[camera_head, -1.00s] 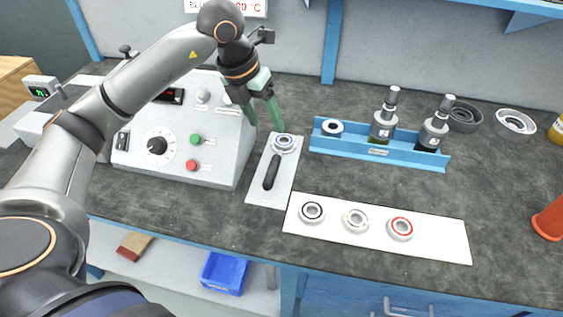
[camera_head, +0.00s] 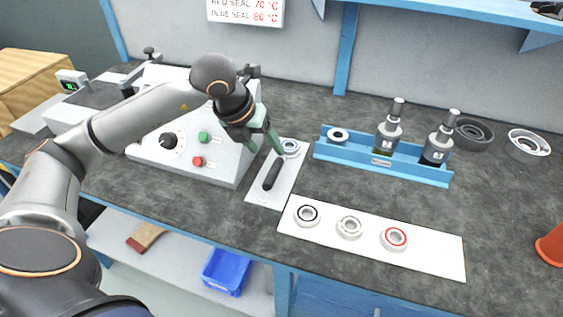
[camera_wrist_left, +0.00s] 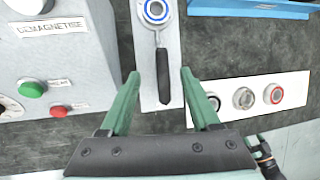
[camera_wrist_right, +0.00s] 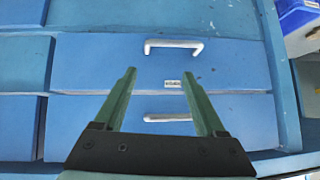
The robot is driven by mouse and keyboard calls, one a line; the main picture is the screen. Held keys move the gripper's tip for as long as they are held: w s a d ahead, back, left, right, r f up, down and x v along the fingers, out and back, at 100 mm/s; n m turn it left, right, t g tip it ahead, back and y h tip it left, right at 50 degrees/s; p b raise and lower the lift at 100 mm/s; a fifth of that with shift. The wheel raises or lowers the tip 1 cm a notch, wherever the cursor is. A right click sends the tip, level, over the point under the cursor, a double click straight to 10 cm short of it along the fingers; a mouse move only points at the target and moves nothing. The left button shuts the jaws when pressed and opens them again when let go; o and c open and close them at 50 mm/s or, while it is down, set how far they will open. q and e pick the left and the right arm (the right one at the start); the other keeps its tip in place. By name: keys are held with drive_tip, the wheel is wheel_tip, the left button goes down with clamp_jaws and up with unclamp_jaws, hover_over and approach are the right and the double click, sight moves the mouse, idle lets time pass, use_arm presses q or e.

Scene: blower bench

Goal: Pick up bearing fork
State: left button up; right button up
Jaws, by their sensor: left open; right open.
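The bearing fork (camera_head: 272,173) lies on a light grey plate (camera_head: 263,195), its black handle toward the front edge of the bench. A blue-sealed bearing (camera_head: 290,147) sits at its ring end. In the left wrist view the fork's black handle (camera_wrist_left: 162,75) lies between my fingers' lines, with the blue-ringed bearing (camera_wrist_left: 156,12) at the top. My left gripper (camera_head: 265,147) is open and empty above the plate, close to the handle. My right gripper (camera_wrist_right: 160,80) is open and empty in front of the blue drawers.
A control box (camera_head: 190,155) with green and red buttons stands left of the plate. A blue rack (camera_head: 350,156) with two spindles is to the right. A white strip (camera_head: 425,253) carries three bearings in front. Blue drawers (camera_wrist_right: 85,65) face my right gripper.

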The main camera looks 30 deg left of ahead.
sight(275, 164)
use_arm(q)
drive_tip(key=shift+x, duration=0.9)
drive_tip(key=f, duration=0.2)
drive_tip(key=w+d+f, duration=0.1)
drive_tip(key=f, duration=0.1)
drive_tip(key=shift+w+f, duration=0.2)
drive_tip(key=shift+f, duration=0.3)
clamp_jaws()
drive_tip(key=shift+r, duration=0.1)
